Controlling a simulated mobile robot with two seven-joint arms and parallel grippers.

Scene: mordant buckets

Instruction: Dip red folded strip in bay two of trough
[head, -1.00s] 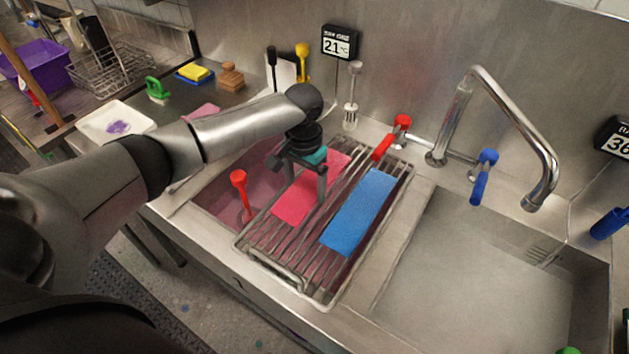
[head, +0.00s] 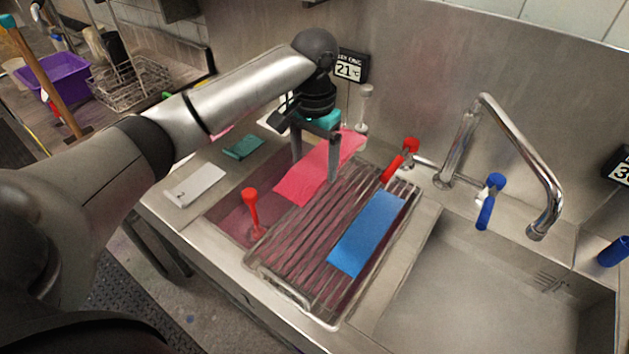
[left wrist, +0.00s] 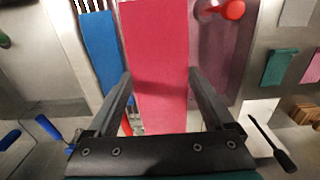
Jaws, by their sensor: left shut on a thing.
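The red folded strip (head: 318,170) is a long pinkish-red piece held across its middle by my left gripper (head: 316,166), which is shut on it. In the left wrist view the strip (left wrist: 157,55) runs between the two fingers (left wrist: 160,85). It hangs above the left end of the wire rack (head: 300,235) and the dark-pink basin. The trough's pink liquid (head: 228,215) shows left of and under the rack; I cannot make out its bay divisions. A white card marked 2 (head: 195,186) lies on the left ledge. My right gripper is not in view.
A blue strip (head: 366,234) lies on the rack's right side. Red (head: 400,165) and blue (head: 490,200) tap levers and the curved faucet (head: 515,150) stand behind. The right sink (head: 490,290) is empty.

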